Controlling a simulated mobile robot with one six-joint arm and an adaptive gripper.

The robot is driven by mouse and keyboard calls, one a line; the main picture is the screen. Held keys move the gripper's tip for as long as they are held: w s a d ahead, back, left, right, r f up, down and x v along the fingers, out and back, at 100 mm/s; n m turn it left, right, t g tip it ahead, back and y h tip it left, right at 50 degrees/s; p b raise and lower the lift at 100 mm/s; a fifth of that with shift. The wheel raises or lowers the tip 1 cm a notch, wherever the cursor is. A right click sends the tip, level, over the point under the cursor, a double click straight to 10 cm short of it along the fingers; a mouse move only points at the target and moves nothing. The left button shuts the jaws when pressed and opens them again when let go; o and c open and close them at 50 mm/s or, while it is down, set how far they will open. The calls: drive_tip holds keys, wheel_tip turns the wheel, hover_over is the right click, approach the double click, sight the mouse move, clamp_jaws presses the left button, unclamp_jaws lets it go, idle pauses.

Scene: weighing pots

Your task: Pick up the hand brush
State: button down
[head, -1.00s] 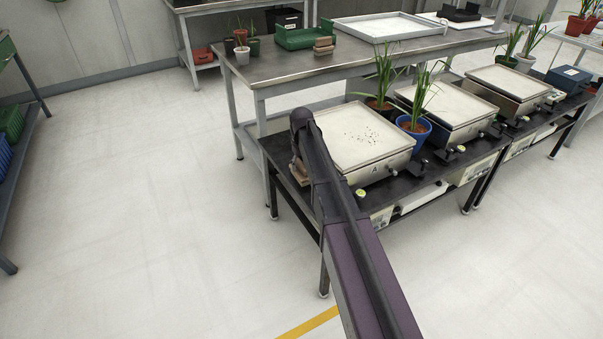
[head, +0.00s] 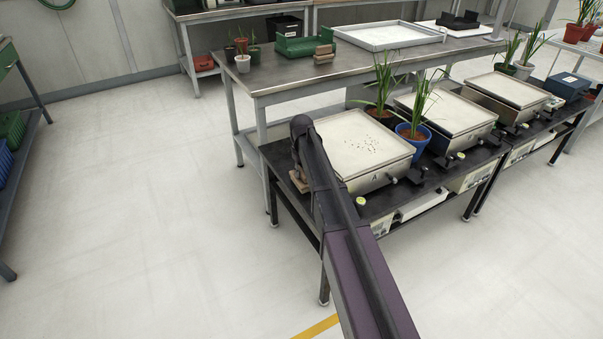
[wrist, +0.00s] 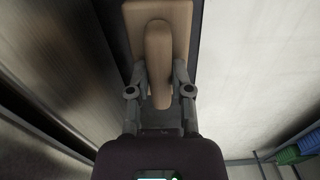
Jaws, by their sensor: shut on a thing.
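The hand brush (wrist: 183,20) is a pale wooden block with a rounded wooden handle, seen from above in the wrist view. My gripper (wrist: 159,76) has a finger on each side of the handle and is shut on it. In the head view, a small tan part of the brush (head: 299,182) shows at the left end of the black bench, beside the scale marked A. My arm hides the rest of it and the fingers. I cannot tell whether the brush touches the bench.
The scale marked A (head: 378,183) has dark crumbs on its plate. A blue pot (head: 411,140) with a plant stands at its right. A steel table (head: 290,77) behind holds small pots, a green tray and wooden blocks. The floor at left is clear.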

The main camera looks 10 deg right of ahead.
sight(301, 171)
wheel_tip(301, 171, up, 18)
drive_tip(key=p, duration=1.7)
drive_tip(key=shift+f, duration=0.2)
drive_tip(key=c, duration=1.1)
unclamp_jaws()
drive_tip(key=shift+c, duration=0.2)
clamp_jaws()
drive_tip(key=shift+a, duration=0.1)
